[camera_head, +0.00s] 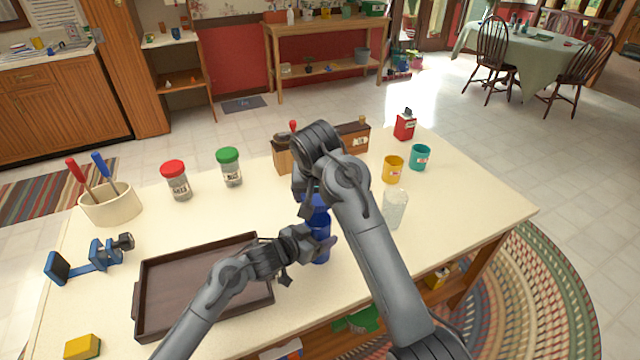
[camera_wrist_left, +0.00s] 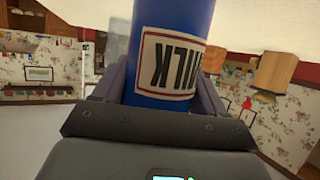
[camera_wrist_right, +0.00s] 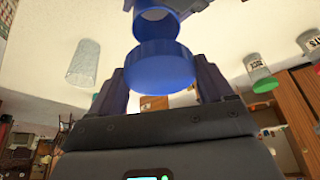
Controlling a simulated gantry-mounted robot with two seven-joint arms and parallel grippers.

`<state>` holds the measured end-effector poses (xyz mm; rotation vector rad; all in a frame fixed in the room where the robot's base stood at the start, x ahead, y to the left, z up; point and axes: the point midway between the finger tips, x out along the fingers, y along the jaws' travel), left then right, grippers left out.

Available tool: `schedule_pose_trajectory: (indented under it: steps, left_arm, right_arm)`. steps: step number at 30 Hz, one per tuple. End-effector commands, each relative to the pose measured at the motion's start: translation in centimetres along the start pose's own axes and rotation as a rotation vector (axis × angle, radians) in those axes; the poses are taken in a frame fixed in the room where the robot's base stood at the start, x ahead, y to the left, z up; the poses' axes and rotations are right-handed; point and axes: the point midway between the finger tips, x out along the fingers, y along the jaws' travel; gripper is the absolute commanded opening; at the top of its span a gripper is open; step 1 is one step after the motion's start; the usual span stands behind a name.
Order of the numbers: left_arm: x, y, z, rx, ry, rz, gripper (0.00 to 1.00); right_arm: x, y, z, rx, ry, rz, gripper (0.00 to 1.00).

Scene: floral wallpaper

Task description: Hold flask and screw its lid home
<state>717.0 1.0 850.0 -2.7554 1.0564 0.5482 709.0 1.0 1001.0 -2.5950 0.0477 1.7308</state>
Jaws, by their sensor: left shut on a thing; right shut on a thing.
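The blue flask (camera_head: 320,252) stands upright near the table's front edge in the head view. Its white label reading MILK shows upside down in the left wrist view (camera_wrist_left: 172,60). My left gripper (camera_head: 318,243) is shut around the flask's body from the left. My right gripper (camera_wrist_right: 162,85) is shut on the blue lid (camera_wrist_right: 160,66), which also shows in the head view (camera_head: 316,200) just above the flask. In the right wrist view the flask's round mouth (camera_wrist_right: 155,16) shows beyond the lid, and the lid looks apart from it. My right arm hides part of the lid in the head view.
A dark tray (camera_head: 190,300) lies left of the flask, beneath my left forearm. A clear glass (camera_head: 395,210), a yellow cup (camera_head: 393,168) and a teal cup (camera_head: 420,157) stand to the right. A wooden box (camera_head: 350,140) stands behind. The table's right end is clear.

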Motion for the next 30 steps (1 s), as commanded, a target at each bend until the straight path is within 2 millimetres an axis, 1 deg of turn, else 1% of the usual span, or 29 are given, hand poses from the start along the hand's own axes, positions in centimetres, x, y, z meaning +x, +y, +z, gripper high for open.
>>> schedule_pose_trajectory:
  steps: [14,20,30]
  left_arm:
    - [0.0,0.1,0.1,0.000,-0.001,0.001,0.42]
    - [0.0,0.1,0.1,0.000,-0.001,0.001,0.42]
    - [0.0,0.1,0.1,0.000,-0.001,0.001,0.42]
  right_arm:
    - [0.2,0.0,0.1,-0.001,0.000,-0.001,0.52]
    - [1.1,0.0,0.5,-0.001,-0.001,-0.001,0.52]
    - [3.3,0.0,1.4,-0.001,0.000,-0.002,0.52]
